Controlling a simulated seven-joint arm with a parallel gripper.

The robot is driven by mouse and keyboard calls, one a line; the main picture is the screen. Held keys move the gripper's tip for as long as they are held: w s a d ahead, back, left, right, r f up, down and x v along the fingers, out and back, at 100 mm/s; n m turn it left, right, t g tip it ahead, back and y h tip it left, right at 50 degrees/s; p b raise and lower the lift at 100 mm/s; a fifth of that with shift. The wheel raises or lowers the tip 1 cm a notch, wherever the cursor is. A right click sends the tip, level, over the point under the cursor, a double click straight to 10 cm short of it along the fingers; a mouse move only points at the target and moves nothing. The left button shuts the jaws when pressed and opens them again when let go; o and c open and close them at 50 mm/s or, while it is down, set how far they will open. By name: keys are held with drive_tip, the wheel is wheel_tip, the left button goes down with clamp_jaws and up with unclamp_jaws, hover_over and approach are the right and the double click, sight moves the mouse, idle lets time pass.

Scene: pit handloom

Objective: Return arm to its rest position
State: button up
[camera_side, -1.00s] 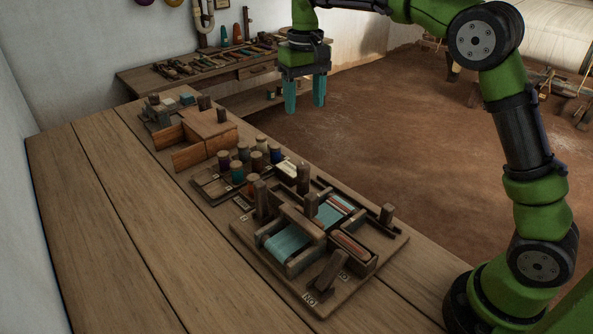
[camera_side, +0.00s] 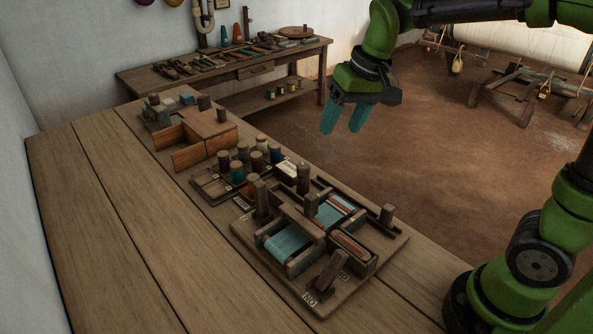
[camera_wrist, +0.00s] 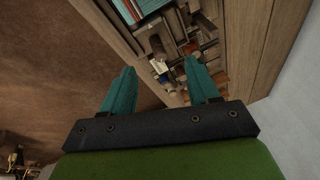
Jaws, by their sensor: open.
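My gripper (camera_side: 342,117) hangs in the air over the brown floor, past the far edge of the wooden table (camera_side: 110,220). Its two teal fingers are apart with nothing between them, and they tilt down. In the wrist view my gripper (camera_wrist: 160,92) shows both fingers apart, with the table beyond. My green arm reaches up from its base at the lower right. The small loom (camera_side: 290,243) with teal cloth sits on its wooden board on the table, clear of my gripper.
Several thread spools (camera_side: 238,172) stand in a tray beside the loom. An open wooden box (camera_side: 205,135) is farther back. A tool bench (camera_side: 240,72) stands by the back wall. A wooden frame (camera_side: 510,90) stands at the upper right. The table's left side is bare.

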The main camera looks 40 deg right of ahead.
drive_tip(key=s+t, duration=0.4)
drive_tip(key=s, duration=0.9)
drive_tip(key=shift+s+a+f+m+y, duration=0.2)
drive_tip(key=shift+s+m+y, duration=0.1)
drive_tip(key=shift+m, duration=0.1)
